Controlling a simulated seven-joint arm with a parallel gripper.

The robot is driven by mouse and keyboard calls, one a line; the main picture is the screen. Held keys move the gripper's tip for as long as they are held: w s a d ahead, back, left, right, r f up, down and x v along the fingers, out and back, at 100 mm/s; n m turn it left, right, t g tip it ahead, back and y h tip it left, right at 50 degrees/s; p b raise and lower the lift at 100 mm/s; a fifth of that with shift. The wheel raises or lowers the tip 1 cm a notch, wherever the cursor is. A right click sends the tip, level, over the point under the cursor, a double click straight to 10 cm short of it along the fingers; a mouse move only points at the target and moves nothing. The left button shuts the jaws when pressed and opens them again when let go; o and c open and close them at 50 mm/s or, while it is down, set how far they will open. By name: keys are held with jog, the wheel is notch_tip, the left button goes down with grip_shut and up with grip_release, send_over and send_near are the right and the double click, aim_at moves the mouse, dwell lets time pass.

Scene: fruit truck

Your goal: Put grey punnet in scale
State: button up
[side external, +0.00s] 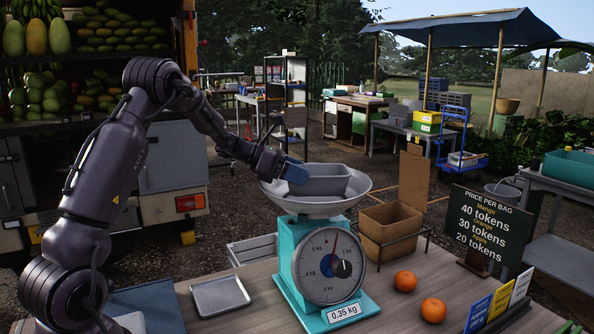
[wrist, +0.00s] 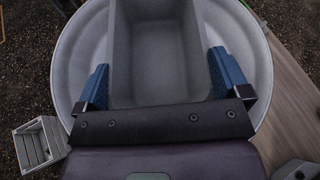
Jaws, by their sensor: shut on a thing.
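The grey punnet (side external: 330,184) is an empty, open-topped box. It is in the round pan (side external: 309,209) on top of the turquoise scale (side external: 288,258), whose display reads 0.35 kg. My gripper (side external: 294,174) is shut on the punnet at its left end in the side view. In the wrist view, the blue fingers (wrist: 160,82) lie on both sides of the punnet (wrist: 160,55), with the pan (wrist: 75,50) below and around it. The underside of the punnet is hidden, but it looks set down inside the pan.
A metal tray (side external: 220,296) lies left of the scale. Two oranges (side external: 405,281) (side external: 433,310) lie to its right. A wooden crate (side external: 252,251) is behind the scale.

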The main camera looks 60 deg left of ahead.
jog(key=shift+f, duration=0.35)
jog(key=o, duration=0.6)
jog(key=shift+r, duration=0.2)
jog(key=r+v, duration=0.1)
jog(key=v, duration=1.1)
jog(key=s+d+r+m+g, duration=0.1)
jog(key=d+m+g, duration=0.2)
jog(key=d+m, duration=0.5)
jog(key=s+d+r+m+g, duration=0.25)
jog(key=d+m, duration=0.25)
jog(key=d, duration=0.7)
jog(key=shift+s+d+f+m+g+y, duration=0.2)
jog(key=shift+s+d+f+m+y, duration=0.6)
jog(key=shift+s+d+m, duration=1.75)
jog(key=shift+s+d+f+m+g+y, duration=0.2)
jog(key=shift+s+d+m+y, duration=0.9)
jog(key=shift+m, duration=2.75)
jog(key=shift+s+d+f+m+g+y, duration=0.15)
jog(key=shift+s+d+f+m+y, duration=0.8)
jog(key=shift+s+m, duration=1.9)
